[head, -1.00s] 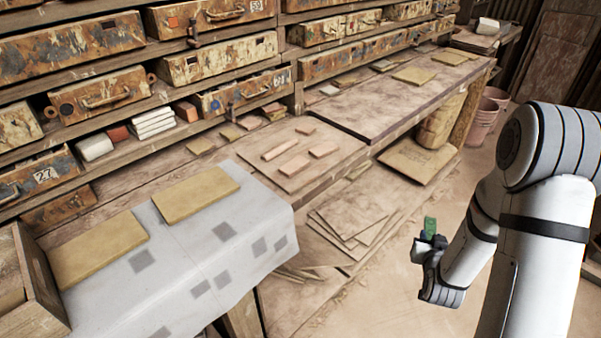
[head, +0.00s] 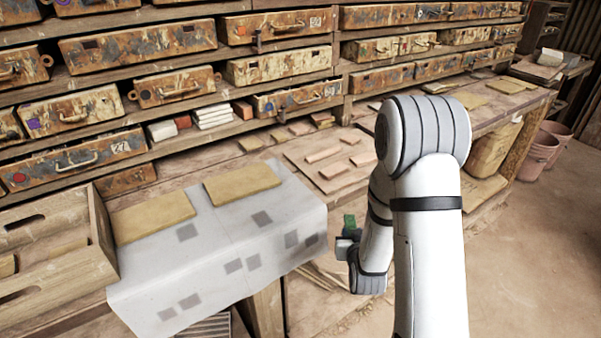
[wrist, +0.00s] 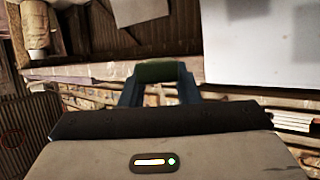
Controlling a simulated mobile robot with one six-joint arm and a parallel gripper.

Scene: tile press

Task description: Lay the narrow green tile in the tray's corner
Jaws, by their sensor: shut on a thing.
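My gripper (head: 347,233) is shut on a small green tile (head: 350,221), held up in front of the bench, just right of the cloth-covered table end in the head view. In the wrist view the dark green tile (wrist: 160,72) sits between the fingertips of my gripper (wrist: 160,82). A wooden tray (head: 98,225) with cut-out handles stands at the left end of the bench. A few pieces lie inside it; much of its inside is out of frame.
A pale cloth (head: 225,240) with grey squares covers the near bench. Two yellowish boards (head: 152,216) lie on it. A board (head: 325,180) with pinkish strips lies further right. Shelves of rusty drawers (head: 140,45) stand behind. Open floor (head: 530,270) is at the right.

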